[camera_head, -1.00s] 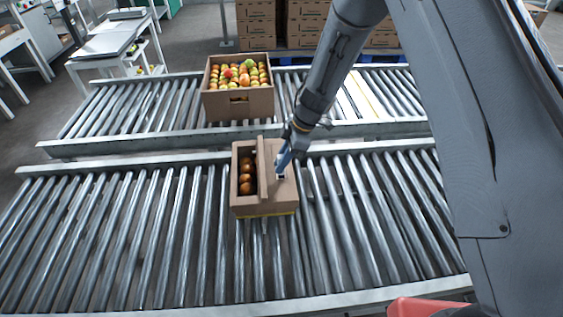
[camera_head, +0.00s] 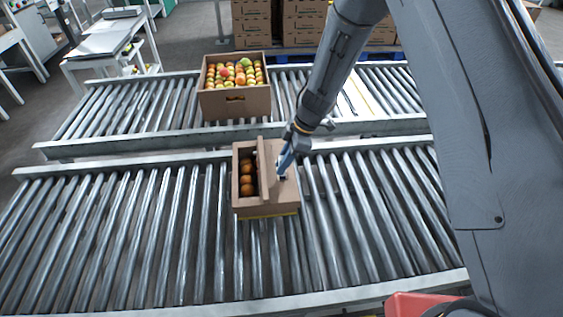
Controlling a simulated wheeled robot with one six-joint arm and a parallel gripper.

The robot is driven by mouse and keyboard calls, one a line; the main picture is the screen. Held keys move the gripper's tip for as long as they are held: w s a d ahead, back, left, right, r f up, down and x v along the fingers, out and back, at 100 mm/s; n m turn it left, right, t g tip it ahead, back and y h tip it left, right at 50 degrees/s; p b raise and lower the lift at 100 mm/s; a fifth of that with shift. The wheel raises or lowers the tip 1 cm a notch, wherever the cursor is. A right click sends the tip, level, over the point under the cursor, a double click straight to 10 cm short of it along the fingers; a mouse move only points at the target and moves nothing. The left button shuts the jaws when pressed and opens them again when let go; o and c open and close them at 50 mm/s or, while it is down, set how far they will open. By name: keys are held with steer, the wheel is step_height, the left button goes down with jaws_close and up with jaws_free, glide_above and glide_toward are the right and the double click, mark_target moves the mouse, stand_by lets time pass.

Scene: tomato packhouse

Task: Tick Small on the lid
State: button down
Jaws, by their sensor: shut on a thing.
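A brown carton (camera_head: 265,212) stands on the near roller conveyor. Its right half is covered by a flat cardboard lid (camera_head: 286,198), and a raised flap (camera_head: 262,172) stands along the middle. Round orange-red tomatoes (camera_head: 246,180) show in the open left half. My gripper (camera_head: 290,148) is over the lid's far part, shut on a slim blue thing that looks like a marker (camera_head: 285,162). The marker slants down to the lid beside a small white and dark patch (camera_head: 281,178). Whether its tip touches is too small to tell. No printed words are readable.
An open carton (camera_head: 236,103) of red, yellow and green tomatoes stands on the far conveyor (camera_head: 130,112). The near conveyor's rollers (camera_head: 130,235) are clear on both sides of the lidded carton. Stacked cartons (camera_head: 304,22) stand behind.

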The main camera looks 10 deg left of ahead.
steer(key=shift+s+d+f, duration=0.1)
steer(key=shift+s+d, duration=0.2)
steer(key=shift+d, duration=0.1)
steer(key=shift+w+a+p, duration=0.2)
steer(key=shift+w+a, duration=0.15)
steer(key=shift+a, duration=0.25)
steer(key=shift+w+a+p, duration=0.2)
steer(key=shift+w+a, duration=0.15)
steer(key=shift+a, duration=0.2)
stand_by(0.9)
steer(key=shift+s+d+p, duration=0.35)
steer(key=shift+d, duration=0.25)
steer(key=shift+s+d+p, duration=0.3)
steer(key=shift+d, duration=0.25)
stand_by(0.7)
steer(key=shift+r+p, duration=2.6)
steer(key=shift+r, duration=0.45)
